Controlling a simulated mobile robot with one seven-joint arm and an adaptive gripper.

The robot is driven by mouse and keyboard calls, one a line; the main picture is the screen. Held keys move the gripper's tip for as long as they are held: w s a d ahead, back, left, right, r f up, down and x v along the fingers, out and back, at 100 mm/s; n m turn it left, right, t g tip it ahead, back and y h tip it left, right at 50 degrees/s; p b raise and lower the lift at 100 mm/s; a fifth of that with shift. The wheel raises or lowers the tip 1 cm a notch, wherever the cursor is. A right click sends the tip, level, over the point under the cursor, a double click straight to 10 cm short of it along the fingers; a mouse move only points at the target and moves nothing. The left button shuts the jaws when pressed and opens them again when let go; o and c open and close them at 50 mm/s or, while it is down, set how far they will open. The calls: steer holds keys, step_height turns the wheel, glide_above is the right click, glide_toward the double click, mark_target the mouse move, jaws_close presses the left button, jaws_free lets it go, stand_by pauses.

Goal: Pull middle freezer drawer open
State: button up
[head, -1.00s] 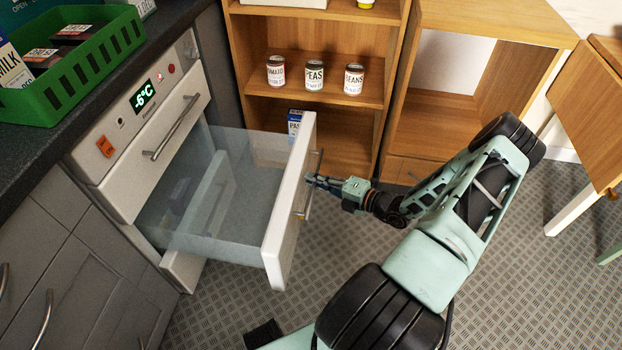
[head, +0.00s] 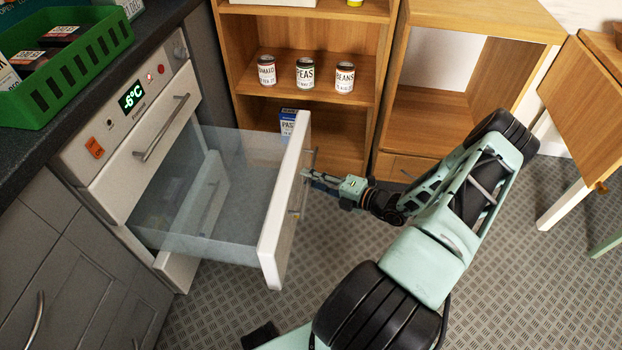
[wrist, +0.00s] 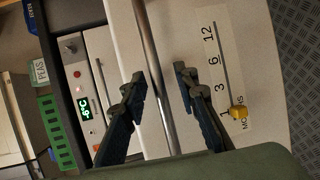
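The freezer (head: 100,150) stands at the left under a dark counter. Its middle drawer (head: 283,205) is pulled well out, with clear side walls and an inside that looks empty. The drawer's bar handle (wrist: 153,45) runs down the wrist view along the white front. My gripper (head: 308,178) is at this handle in the head view. In the wrist view its two fingers (wrist: 162,86) stand apart, one on each side of the bar, with a visible gap to it. The fingers' far contact with the bar cannot be seen.
The upper freezer drawer (head: 150,155) is shut. A green basket (head: 75,75) with packages stands on the counter. A wooden shelf (head: 330,95) with several cans is behind. A wooden table (head: 575,100) stands at the right. The patterned floor (head: 240,290) around the drawer is clear.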

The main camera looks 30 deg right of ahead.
steer(key=v, duration=1.2)
steer(key=shift+r, duration=0.1)
